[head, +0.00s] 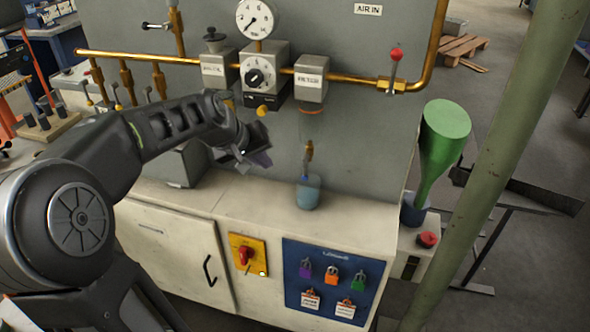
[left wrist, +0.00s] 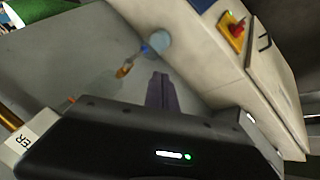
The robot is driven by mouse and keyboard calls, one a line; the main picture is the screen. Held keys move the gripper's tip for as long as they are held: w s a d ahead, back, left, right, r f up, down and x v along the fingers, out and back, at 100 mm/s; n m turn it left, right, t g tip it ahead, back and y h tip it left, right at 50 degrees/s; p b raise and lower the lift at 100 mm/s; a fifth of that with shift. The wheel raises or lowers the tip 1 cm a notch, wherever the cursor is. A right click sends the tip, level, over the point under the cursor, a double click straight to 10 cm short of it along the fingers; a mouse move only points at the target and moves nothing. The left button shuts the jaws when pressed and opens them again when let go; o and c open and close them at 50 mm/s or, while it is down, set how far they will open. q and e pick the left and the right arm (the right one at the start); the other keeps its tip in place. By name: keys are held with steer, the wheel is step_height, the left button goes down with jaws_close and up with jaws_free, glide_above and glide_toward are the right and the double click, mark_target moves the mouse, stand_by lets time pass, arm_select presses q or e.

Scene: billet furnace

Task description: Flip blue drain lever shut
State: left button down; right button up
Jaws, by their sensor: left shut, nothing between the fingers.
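The blue drain lever (left wrist: 146,48) shows as a small blue spot by the brass drain cock (left wrist: 124,71) in the left wrist view. In the head view the brass cock (head: 309,151) hangs under the filter block, above a bluish cup (head: 308,193). The lever's exact angle is too small to tell. My left gripper (head: 262,160) is shut and empty, left of the cock and apart from it. Its closed purple-grey fingers (left wrist: 161,92) point toward the cup in the left wrist view. My right gripper is not in view.
A brass pipe (head: 200,63) with a gauge (head: 256,18) and regulator (head: 262,75) runs above. A red-handled valve (head: 394,68) is at its right. A red switch (head: 245,254) and blue lock board (head: 330,282) are below. A green funnel-shaped object (head: 440,140) stands right.

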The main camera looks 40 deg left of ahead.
mark_target(305, 170)
arm_select(q)
steer(key=w+d+f+p, duration=0.2)
steer(key=w+f+p, duration=0.1)
steer(key=w+f, duration=0.5)
steer(key=shift+w+d, duration=0.15)
steer(key=shift+w, duration=0.5)
steer(key=shift+f, duration=0.1)
